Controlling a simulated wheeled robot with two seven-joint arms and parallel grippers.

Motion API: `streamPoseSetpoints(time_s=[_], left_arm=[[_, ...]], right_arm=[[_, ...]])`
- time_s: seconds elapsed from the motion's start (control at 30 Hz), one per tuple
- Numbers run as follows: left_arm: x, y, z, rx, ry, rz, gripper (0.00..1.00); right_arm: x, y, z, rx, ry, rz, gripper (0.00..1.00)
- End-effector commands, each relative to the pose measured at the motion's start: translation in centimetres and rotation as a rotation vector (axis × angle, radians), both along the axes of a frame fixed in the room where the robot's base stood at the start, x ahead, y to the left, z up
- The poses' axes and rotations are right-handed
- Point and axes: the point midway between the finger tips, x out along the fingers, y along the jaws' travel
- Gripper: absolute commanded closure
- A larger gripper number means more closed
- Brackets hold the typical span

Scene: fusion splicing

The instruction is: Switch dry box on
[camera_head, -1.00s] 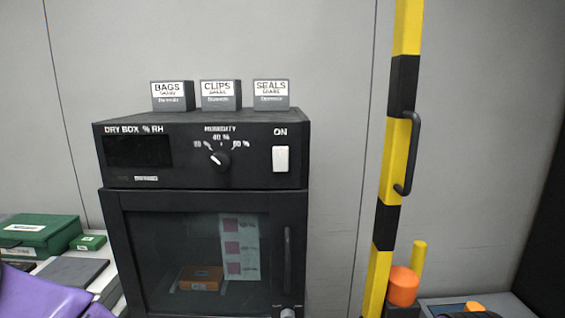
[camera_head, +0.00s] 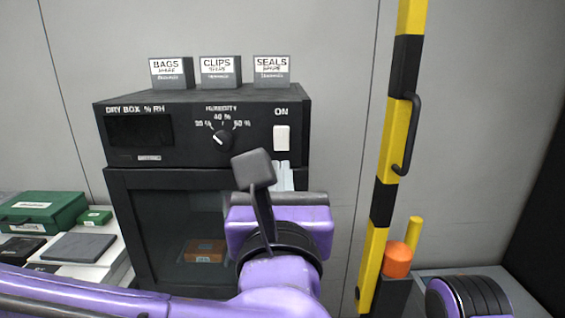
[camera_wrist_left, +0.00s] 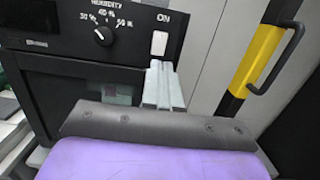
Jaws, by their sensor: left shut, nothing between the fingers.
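The dry box (camera_head: 190,118) is a black cabinet with a control panel above a glass door. Its white rocker switch (camera_head: 281,138) sits under the word ON at the panel's right, and also shows in the left wrist view (camera_wrist_left: 159,43). The display (camera_head: 140,130) is dark. My left gripper (camera_head: 283,172) is shut and empty, its pale fingers just below the switch. In the left wrist view its fingertips (camera_wrist_left: 161,65) lie close under the switch; contact cannot be told. My left wrist hides part of the door. My right gripper is out of view.
A humidity knob (camera_head: 222,138) sits left of the switch. Boxes marked BAGS (camera_head: 171,72), CLIPS (camera_head: 220,71) and SEALS (camera_head: 271,71) stand on top. A yellow-black post (camera_head: 397,130) with a handle stands at the right. Green cases (camera_head: 45,210) lie at the left.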

Motion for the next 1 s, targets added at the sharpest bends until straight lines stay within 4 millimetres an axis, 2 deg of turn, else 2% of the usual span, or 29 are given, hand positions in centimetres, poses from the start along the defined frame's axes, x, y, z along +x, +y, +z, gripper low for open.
streamPoseSetpoints(time_s=[0.03, 0.3, 0.5, 0.7, 1.0], left_arm=[[1.1, 0.0, 0.6, 0.002, 0.003, 0.002, 1.00], [7.0, 0.0, 1.5, 0.002, 0.002, 0.001, 1.00], [10.2, 0.0, 1.8, 0.003, 0.002, 0.000, 1.00], [11.3, 0.0, 1.7, 0.003, 0.000, -0.001, 1.00], [11.3, -0.1, 1.7, 0.002, 0.002, -0.003, 1.00]], right_arm=[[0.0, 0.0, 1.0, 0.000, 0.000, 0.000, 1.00], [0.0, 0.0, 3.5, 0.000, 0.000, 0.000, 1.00], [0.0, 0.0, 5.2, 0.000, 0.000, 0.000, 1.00], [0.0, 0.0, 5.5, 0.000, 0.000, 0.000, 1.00], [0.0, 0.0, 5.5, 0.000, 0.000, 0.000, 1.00]])
